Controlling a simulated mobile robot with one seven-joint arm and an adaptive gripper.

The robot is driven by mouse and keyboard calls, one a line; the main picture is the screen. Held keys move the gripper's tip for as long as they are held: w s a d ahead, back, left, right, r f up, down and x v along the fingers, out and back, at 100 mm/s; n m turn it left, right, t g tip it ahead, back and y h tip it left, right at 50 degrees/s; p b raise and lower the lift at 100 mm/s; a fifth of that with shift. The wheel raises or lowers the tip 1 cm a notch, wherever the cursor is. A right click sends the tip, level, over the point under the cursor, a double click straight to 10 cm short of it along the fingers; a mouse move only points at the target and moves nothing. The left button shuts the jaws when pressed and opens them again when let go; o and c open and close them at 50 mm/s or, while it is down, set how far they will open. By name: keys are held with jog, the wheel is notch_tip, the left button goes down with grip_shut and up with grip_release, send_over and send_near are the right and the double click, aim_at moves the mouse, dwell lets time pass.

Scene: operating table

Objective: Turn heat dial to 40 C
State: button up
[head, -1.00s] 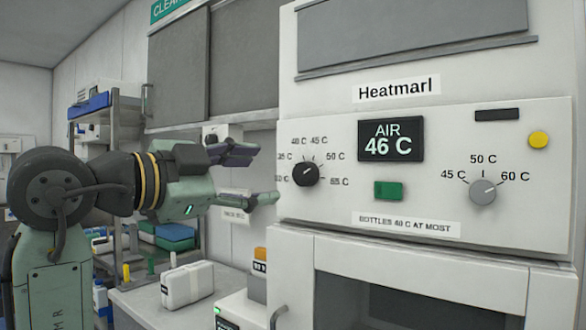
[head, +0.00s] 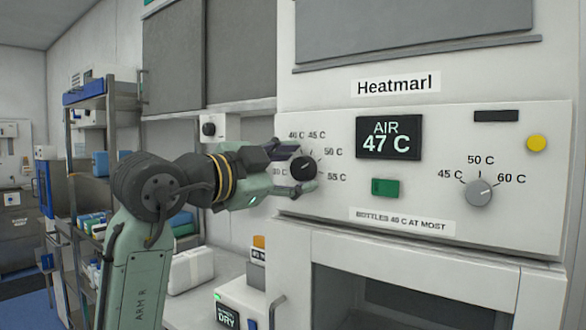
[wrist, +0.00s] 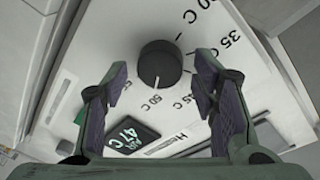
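The black dial (head: 304,168) with a scale from about 30 C to 55 C sits at the left of the white Heatmarl panel. In the wrist view the dial (wrist: 160,62) has its white mark pointing roughly at the 50 C label. My gripper (head: 300,167) is open at the panel, one finger above the dial and one below it in the head view. In the wrist view the open gripper (wrist: 161,68) has a finger on either side of the dial, with a gap on both sides. The fingers hide part of the scale. The display (head: 388,138) reads AIR 47 C.
A grey dial (head: 479,192) marked 45 C to 60 C, a green button (head: 385,188) and a yellow button (head: 536,143) are on the same panel. A label (head: 402,221) reads "BOTTLES 40 C AT MOST". A cabinet handle (head: 275,310) stands out below.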

jog(key=c, duration=1)
jog(key=n+b, duration=0.1)
jog(key=n, duration=0.3)
jog(key=shift+n+t, duration=0.3)
jog(key=n, duration=0.3)
jog(key=shift+n+b, duration=0.3)
jog(key=shift+n, duration=0.1)
jog(key=n+t, duration=0.1)
jog(key=n, duration=0.3)
jog(key=shift+n+t+y+b, duration=0.3)
jog(key=shift+n+b, duration=0.1)
jog(key=shift+n, duration=1.7)
jog(key=shift+a+n, duration=0.1)
jog(key=shift+n, duration=0.2)
